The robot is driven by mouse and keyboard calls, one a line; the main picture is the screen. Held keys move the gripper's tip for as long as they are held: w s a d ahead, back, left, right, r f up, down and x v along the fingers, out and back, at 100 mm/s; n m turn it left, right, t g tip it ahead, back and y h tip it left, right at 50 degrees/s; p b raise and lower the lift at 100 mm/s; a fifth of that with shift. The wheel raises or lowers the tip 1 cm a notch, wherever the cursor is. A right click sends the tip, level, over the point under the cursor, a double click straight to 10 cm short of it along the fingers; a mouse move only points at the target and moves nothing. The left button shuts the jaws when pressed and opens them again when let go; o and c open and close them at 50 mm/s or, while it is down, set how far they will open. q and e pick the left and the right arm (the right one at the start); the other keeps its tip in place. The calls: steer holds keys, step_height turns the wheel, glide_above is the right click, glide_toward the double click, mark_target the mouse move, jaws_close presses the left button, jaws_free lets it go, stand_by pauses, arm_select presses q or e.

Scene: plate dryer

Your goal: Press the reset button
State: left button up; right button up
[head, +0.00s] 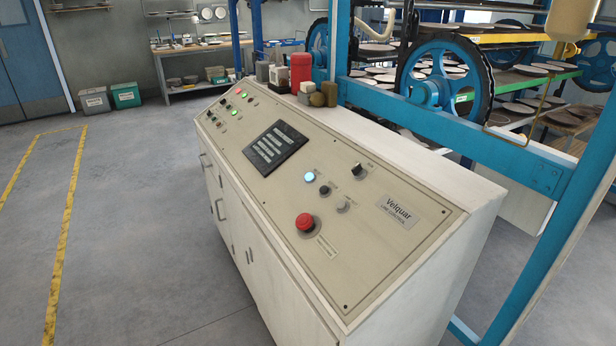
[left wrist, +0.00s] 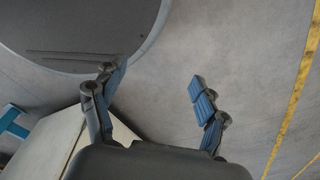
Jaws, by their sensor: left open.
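The control console (head: 405,262) has a sloped beige panel and stands in the middle of the head view. Near its close end are a lit blue button (head: 310,177), a black button (head: 324,190), a pale grey button (head: 343,205), a black selector switch (head: 357,170) and a large red mushroom button (head: 304,222). Their small labels are too small to read, so I cannot tell which is the reset button. My left gripper (left wrist: 156,80) is open and empty over the grey floor in the left wrist view. Neither gripper shows in the head view.
A dark screen (head: 275,146) and small lit indicators are farther along the panel. A blue machine frame (head: 460,122) with wheels bounds the right. Floor (head: 130,220) left of the console is clear.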

arm_select(q)
steer(key=shift+d, duration=0.15)
steer(key=c, duration=1.1)
jaws_close()
